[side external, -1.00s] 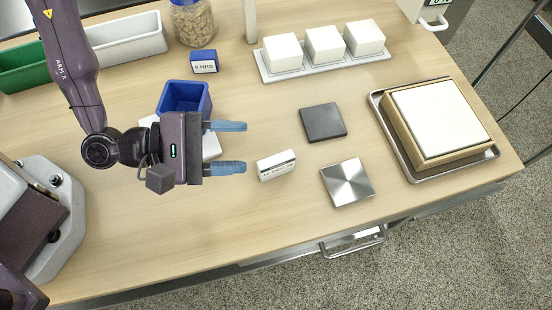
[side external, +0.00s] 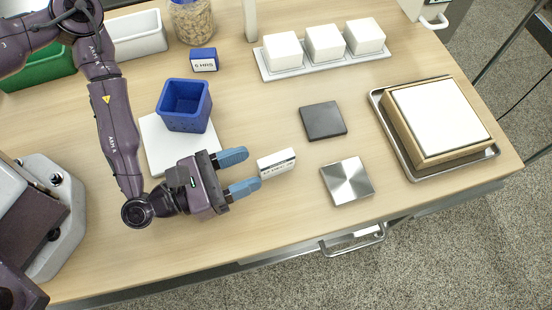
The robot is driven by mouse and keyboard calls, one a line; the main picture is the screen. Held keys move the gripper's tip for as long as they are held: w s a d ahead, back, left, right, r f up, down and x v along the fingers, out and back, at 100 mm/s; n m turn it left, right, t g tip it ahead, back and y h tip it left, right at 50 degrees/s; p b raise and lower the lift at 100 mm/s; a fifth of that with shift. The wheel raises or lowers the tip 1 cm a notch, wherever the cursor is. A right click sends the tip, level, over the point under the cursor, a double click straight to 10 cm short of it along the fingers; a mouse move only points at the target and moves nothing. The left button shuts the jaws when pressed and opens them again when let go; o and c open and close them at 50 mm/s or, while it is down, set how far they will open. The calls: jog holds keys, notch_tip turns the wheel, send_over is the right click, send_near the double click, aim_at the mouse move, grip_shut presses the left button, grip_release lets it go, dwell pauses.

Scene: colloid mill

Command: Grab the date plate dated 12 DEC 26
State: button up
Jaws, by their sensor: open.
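A small white block with dark lettering (side external: 277,163) stands on the table right of my gripper. It looks like a date plate, but its lettering is too small to read. My gripper (side external: 253,168) is open and empty, its two blue fingers pointing right toward the block. The fingertips are close to the block's left end; I cannot tell whether they touch it. A blue block with a white lettered face (side external: 204,61) stands farther back; its label seems to read "6 HRS".
A blue bin (side external: 184,105) stands on a white board (side external: 160,150) behind my gripper. A dark square plate (side external: 323,121) and a shiny metal plate (side external: 347,181) lie right of the white block. A tray of white blocks (side external: 325,66) and a framed white slab (side external: 440,118) stand farther off.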

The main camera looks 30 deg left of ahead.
aim_at(258, 165)
jog(key=shift+x, duration=2.9)
grip_shut()
